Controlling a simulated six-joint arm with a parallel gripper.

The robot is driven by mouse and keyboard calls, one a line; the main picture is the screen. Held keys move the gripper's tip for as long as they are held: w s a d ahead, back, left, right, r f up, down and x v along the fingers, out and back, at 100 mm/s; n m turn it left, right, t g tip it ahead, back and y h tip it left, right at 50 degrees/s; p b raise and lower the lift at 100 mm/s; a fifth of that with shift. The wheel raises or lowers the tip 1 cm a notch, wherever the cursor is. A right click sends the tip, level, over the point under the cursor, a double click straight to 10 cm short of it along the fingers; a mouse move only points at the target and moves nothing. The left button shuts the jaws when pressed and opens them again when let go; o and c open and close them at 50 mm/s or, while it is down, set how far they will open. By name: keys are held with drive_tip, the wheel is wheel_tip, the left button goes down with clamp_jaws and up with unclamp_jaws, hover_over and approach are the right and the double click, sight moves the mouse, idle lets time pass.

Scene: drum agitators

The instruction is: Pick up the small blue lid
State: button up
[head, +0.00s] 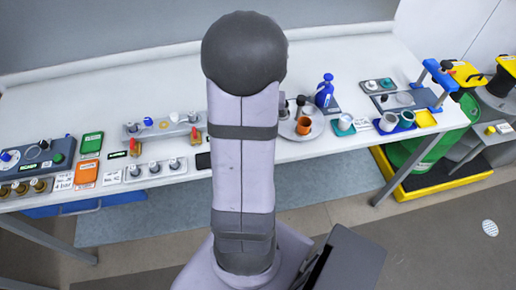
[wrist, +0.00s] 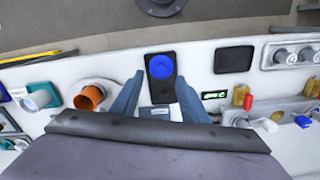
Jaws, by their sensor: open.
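The small blue lid (wrist: 161,67) is a round blue disc lying on a black rectangular pad (wrist: 163,92) in the wrist view. My gripper (wrist: 159,80) is open, with one blue-grey finger on each side of the pad and the lid close to the line between the fingertips. Nothing is held between the fingers. Whether the fingertips are at the lid's height or above it, I cannot tell. In the head view my arm hides the lid, its pad and my gripper.
In the wrist view an orange cup (wrist: 89,97) on a round plate stands left of my gripper. A second black pad (wrist: 234,59) and yellow-and-red items (wrist: 242,96) lie to the right. In the head view a blue bottle (head: 325,91) stands right of my arm.

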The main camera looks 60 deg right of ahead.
drive_tip(key=shift+w+f+p, duration=0.2)
drive_tip(key=shift+f+p, duration=1)
drive_tip(key=shift+f, duration=2.05)
clamp_jaws()
